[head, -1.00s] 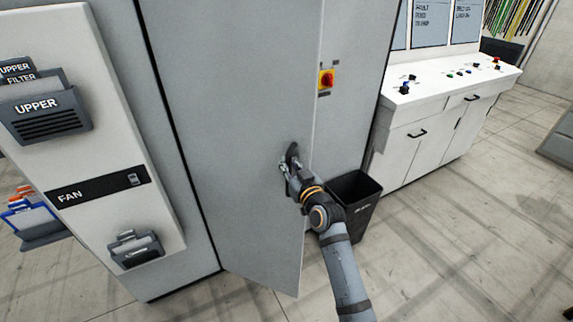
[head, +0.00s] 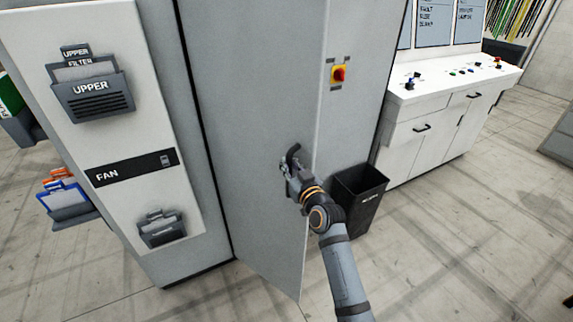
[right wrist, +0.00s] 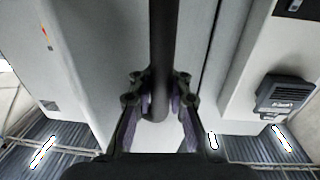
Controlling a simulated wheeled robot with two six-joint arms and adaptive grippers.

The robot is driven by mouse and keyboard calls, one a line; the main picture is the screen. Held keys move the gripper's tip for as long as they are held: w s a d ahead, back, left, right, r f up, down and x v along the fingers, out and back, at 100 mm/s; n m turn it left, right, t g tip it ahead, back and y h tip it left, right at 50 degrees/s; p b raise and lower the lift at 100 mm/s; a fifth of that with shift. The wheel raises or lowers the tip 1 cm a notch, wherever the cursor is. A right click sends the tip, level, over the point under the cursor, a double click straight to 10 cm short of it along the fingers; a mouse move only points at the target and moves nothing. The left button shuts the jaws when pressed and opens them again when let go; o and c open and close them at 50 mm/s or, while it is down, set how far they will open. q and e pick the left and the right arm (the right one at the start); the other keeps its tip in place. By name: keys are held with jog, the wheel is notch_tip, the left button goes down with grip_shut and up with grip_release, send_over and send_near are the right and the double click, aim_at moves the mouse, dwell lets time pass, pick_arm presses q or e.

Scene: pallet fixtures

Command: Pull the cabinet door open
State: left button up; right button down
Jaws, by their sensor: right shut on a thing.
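The grey cabinet door (head: 262,110) stands ajar in the head view, its lower free corner jutting out past the cabinet front. A dark handle (head: 294,151) sits near the door's right edge. My right gripper (head: 289,168) is shut on the handle. In the right wrist view the dark handle bar (right wrist: 160,75) runs down between the two fingers of my right gripper (right wrist: 158,105). The cabinet face with the red and yellow switch (head: 338,74) is to the right of the door edge. My left gripper is not in view.
A black bin (head: 360,192) stands on the floor right of my arm. A white control console (head: 432,130) is at the right. A white panel marked FAN (head: 90,150) with holders is at the left. The floor in front of the door is clear.

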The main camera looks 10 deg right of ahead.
jog(key=shift+f, duration=0.25)
jog(key=c, duration=1.8)
grip_release()
jog(key=o, duration=0.5)
jog(key=shift+s+d+r, duration=0.25)
jog(key=shift+s+d, duration=0.15)
jog(key=shift+d, duration=0.05)
jog(key=shift+o, duration=0.2)
jog(key=shift+a, duration=0.2)
jog(key=s+d, duration=0.2)
jog(key=s, duration=0.9)
jog(key=shift+s, duration=0.35)
